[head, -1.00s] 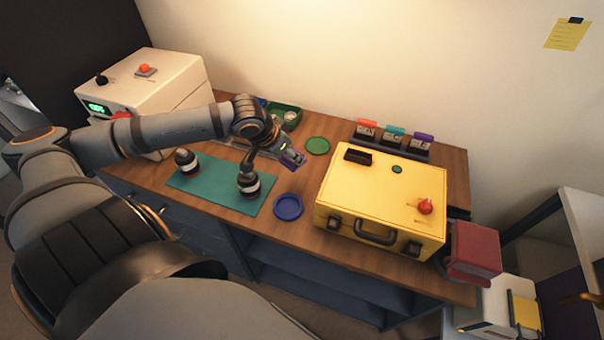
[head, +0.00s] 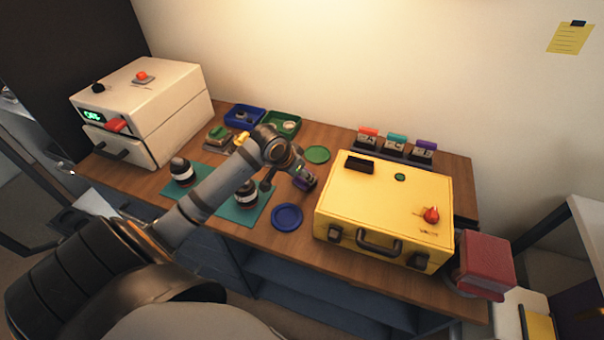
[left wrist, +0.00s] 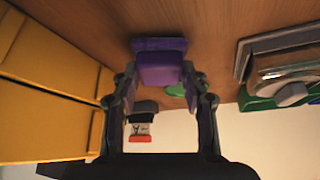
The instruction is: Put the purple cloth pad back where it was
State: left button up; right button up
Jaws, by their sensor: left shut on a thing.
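My left gripper (head: 303,184) is shut on the purple cloth pad (left wrist: 160,68), which has a block-like grip over a flat purple base. In the left wrist view the pad sits between the two fingertips, close over the wooden worktop; I cannot tell whether it touches. In the head view the gripper is low, between the blue round dish (head: 287,217) and the yellow case (head: 385,205), and mostly hides the pad (head: 309,183). My right gripper is in neither view.
A green disc (head: 317,154) lies just behind my gripper. Labelled blocks (head: 395,144) stand behind the case. Blue (head: 258,112) and green trays (head: 297,122) and a white machine (head: 150,98) are farther left.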

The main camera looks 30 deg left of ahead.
pick_arm(q)
jog(key=shift+f, duration=0.2)
jog(key=o, duration=1.1)
jog(key=shift+o, duration=0.2)
jog(key=shift+s+r, duration=0.1)
jog(key=shift+r, duration=0.2)
jog(key=d+p+v, duration=0.1)
jog(key=p+v, duration=0.7)
jog(key=v, duration=0.3)
jog(key=shift+s+a+r, duration=0.15)
jog(key=shift+a+r, duration=0.2)
jog(key=shift+a, duration=0.15)
